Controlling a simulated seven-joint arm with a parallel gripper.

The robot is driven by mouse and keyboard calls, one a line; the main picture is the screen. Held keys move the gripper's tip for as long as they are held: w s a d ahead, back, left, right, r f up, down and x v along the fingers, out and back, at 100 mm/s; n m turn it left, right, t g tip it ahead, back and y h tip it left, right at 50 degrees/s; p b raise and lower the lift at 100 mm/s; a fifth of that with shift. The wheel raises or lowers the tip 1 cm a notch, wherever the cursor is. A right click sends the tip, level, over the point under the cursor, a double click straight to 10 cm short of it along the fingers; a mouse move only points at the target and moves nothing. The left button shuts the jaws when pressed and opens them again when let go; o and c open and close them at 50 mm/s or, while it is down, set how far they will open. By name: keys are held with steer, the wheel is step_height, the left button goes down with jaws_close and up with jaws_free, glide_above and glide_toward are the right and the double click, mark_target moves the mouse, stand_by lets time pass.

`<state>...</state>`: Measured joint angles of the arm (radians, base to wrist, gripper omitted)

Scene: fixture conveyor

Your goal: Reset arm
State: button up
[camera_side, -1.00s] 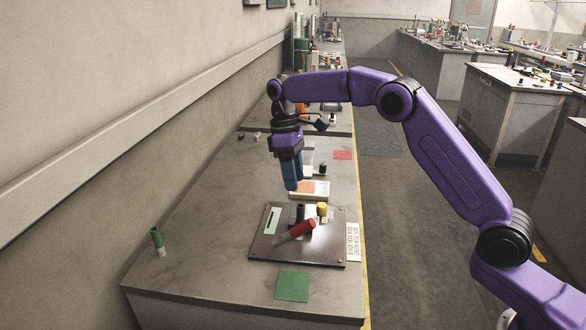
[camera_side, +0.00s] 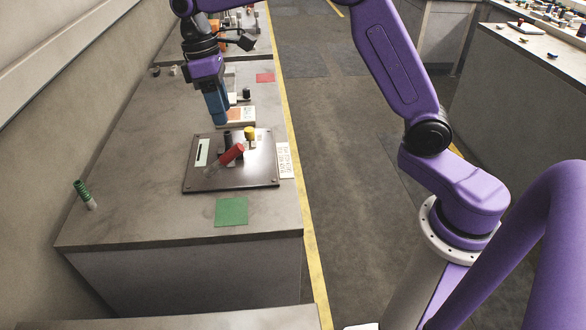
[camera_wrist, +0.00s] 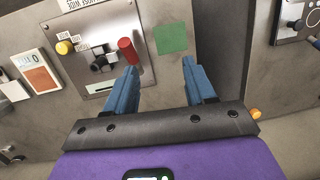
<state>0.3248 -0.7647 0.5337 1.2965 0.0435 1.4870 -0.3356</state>
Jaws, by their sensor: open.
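My gripper (camera_side: 218,118) has blue fingers and hangs above the workbench (camera_side: 130,190), just behind the dark fixture plate (camera_side: 258,172) in the side view. In the wrist view my gripper (camera_wrist: 160,66) is open, with a clear gap between its fingers and nothing in it. The plate carries a red cylinder (camera_side: 231,154) that leans at a tilt, a black post (camera_side: 227,137) and a yellow knob (camera_side: 250,132). The red cylinder also shows in the wrist view (camera_wrist: 127,50), beside the left finger. The yellow knob shows there too (camera_wrist: 64,47).
A green square (camera_side: 231,212) lies at the bench's front. A green-and-white cylinder (camera_side: 84,194) stands tilted near the left edge. A box with an orange patch (camera_side: 240,116) lies behind the plate. A red square (camera_side: 265,78) is farther back. The bench's left side is mostly clear.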

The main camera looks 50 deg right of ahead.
steer(key=s+n+t, duration=0.1)
steer(key=s+n, duration=0.1)
steer(key=s, duration=1.6)
steer(key=s+d+f+n, duration=0.1)
steer(key=s+d+f, duration=0.1)
steer(key=s+d, duration=0.2)
steer(key=s+d+f+t, duration=0.1)
steer(key=s+d, duration=0.3)
steer(key=s, duration=0.6)
steer(key=shift+s+d+f+n+y, duration=0.25)
steer(key=shift+f+n+y, duration=0.15)
steer(key=shift+f, duration=0.5)
